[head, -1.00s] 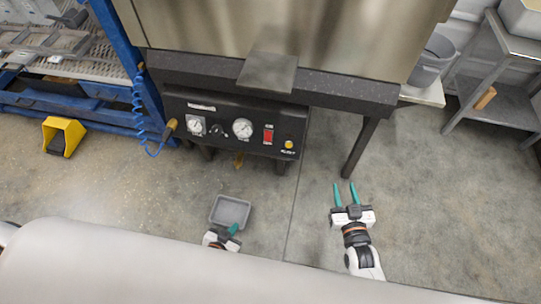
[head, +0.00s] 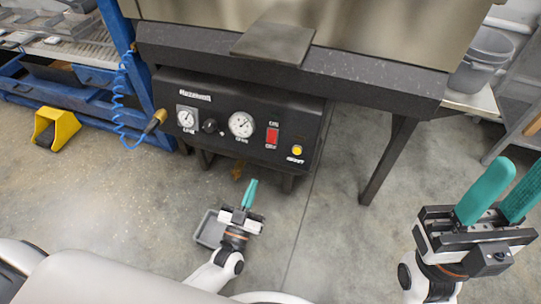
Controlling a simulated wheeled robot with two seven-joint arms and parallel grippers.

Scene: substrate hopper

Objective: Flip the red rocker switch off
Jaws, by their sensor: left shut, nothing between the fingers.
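The red rocker switch (head: 271,136) is on the front of a black control panel (head: 221,150), right of the round gauges. Which way it is tipped is too small to tell. My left gripper (head: 250,194) is below the panel, shut and empty, with its teal fingers together pointing up toward the panel. It is apart from the switch, below and a little left of it. My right gripper (head: 493,190) is at the right, larger in view, with its teal fingers spread open and nothing between them.
A yellow button (head: 297,150) sits right of the switch. Gauges (head: 241,124) and a black knob (head: 210,126) are to the left. A metal plate (head: 274,43) juts out above the panel. A grey bin (head: 210,231) stands on the floor behind my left gripper. A dark leg (head: 388,160) stands right of the panel.

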